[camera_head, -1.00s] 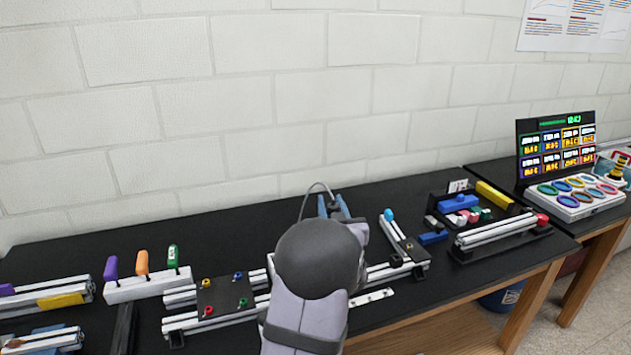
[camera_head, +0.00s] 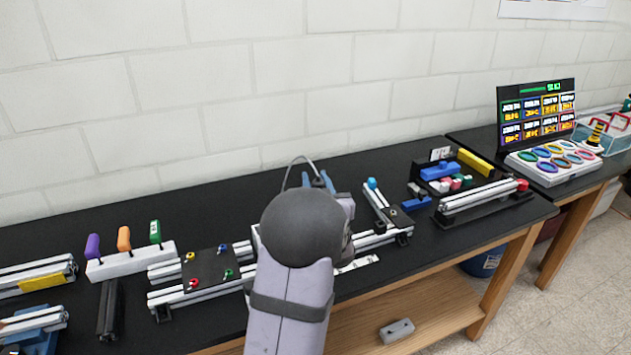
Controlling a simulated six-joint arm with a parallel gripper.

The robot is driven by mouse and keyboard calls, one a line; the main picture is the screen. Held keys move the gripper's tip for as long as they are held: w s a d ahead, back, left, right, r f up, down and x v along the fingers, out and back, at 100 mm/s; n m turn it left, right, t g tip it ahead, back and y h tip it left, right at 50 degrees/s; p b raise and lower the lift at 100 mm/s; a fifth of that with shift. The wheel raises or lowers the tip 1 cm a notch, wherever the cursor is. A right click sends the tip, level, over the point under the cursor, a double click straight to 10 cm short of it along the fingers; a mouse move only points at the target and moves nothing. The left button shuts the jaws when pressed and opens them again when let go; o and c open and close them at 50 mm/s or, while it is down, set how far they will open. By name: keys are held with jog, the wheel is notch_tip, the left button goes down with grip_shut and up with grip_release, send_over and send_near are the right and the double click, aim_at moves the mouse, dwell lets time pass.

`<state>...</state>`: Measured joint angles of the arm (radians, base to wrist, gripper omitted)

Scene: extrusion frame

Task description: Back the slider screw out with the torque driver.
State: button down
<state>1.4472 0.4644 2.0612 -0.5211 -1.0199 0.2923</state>
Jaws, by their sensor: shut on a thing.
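My arm covers the middle of the bench, and my gripper (camera_head: 318,182) shows only as small blue parts behind the dark round wrist. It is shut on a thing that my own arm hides. A stand (camera_head: 132,259) at left holds drivers with purple (camera_head: 92,246), orange (camera_head: 124,239) and green (camera_head: 155,231) handles. Right of my wrist a short rail (camera_head: 377,201) with a blue ball at its end carries a dark slider (camera_head: 392,212). The slider screw cannot be made out.
A dark plate (camera_head: 209,270) with several coloured knobs lies on rails left of my arm. At right are a dark organizer (camera_head: 436,187) with small parts, a rail fixture (camera_head: 484,198) and a lit panel (camera_head: 537,113). A grey block (camera_head: 397,331) lies on the lower shelf.

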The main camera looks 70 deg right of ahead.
jog(key=shift+f+b, duration=1.6)
jog(key=shift+f, duration=0.3)
jog(key=shift+f+b, duration=0.6)
jog(key=shift+b, duration=0.15)
dwell(0.4)
jog(key=shift+a+f+b, duration=0.2)
jog(key=shift+f+b, duration=0.25)
jog(key=shift+f, duration=0.05)
dwell(0.9)
jog(key=shift+r, duration=0.15)
dwell(0.5)
jog(key=shift+d+r+p, duration=0.2)
jog(key=shift+r+p, duration=0.7)
jog(key=shift+r, duration=0.85)
